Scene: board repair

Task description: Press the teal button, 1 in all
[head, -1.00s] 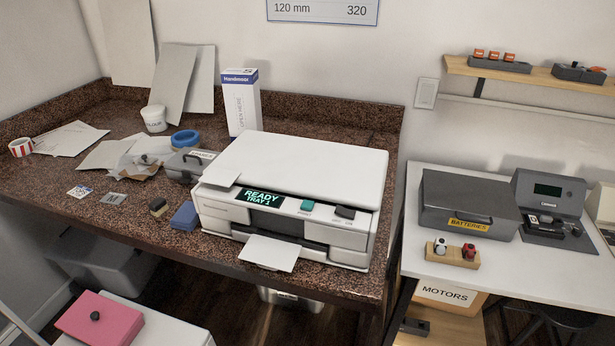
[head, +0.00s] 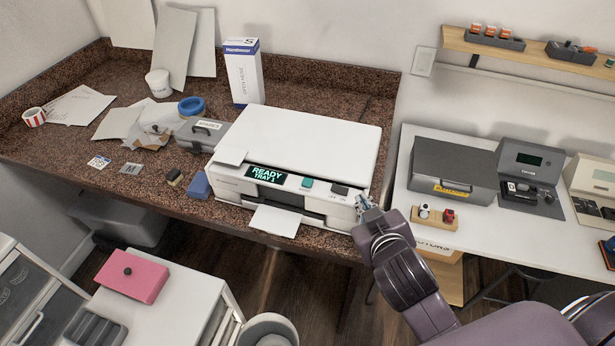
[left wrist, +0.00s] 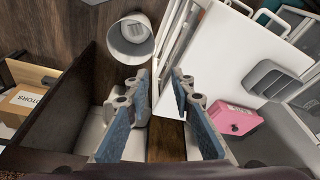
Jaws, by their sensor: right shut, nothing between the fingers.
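The teal button (head: 307,183) is on the front panel of the white printer (head: 300,140), between the lit "READY TRAY 1" display (head: 266,173) and a dark button (head: 340,190). My right gripper (head: 361,200) is shut and empty at the printer's front right corner, to the right of and apart from the teal button. Whether it touches the printer I cannot tell. My left gripper (left wrist: 160,88) shows only in the left wrist view; its blue-padded fingers are spread apart with nothing between them, above the floor area.
A paper sheet (head: 275,220) sticks out of the printer's front. To the right is a white table (head: 480,230) with a batteries case (head: 452,170). A pink box (head: 132,275) lies on a white cabinet at lower left.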

